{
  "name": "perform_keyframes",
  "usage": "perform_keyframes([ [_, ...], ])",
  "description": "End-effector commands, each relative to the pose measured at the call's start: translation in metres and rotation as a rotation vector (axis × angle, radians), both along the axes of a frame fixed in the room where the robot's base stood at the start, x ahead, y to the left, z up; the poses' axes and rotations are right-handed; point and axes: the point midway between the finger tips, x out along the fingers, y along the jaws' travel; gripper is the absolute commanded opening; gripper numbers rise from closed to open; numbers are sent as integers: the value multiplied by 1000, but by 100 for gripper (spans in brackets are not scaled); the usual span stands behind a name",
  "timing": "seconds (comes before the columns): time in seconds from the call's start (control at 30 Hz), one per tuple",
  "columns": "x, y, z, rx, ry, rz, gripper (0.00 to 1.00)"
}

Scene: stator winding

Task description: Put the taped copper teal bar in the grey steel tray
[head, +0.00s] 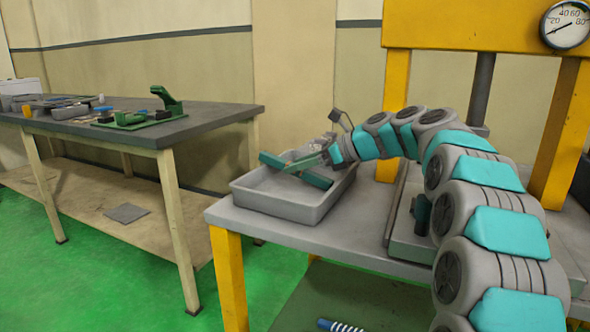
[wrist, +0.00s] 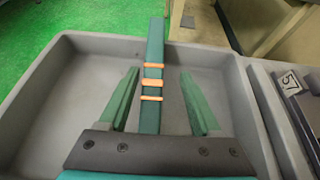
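The teal bar (wrist: 153,55) with several copper-coloured tape bands lies lengthwise between my fingers in the wrist view. Its far end overlaps the tray's far rim in the picture; I cannot tell whether it rests on that rim. Its near end is hidden behind my gripper's dark palm. My gripper (wrist: 160,76) is open, with a green finger on each side and a visible gap to the bar. The grey steel tray (wrist: 85,42) surrounds them in this view.
The tray stands at the left end of a grey press table (head: 345,240) with yellow legs. A yellow press frame (head: 395,90) rises on the right. A workbench (head: 210,115) at the left holds a green fixture (head: 150,115) and small parts. Green floor lies between them.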

Motion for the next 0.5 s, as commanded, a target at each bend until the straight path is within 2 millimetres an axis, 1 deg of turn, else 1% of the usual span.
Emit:
perform_keyframes([
  [0.03,0,0,0,0,0,0,61],
  [0.07,0,0,0,0,0,0,57],
  [0.5,0,0,-1,-1,0,0,8],
])
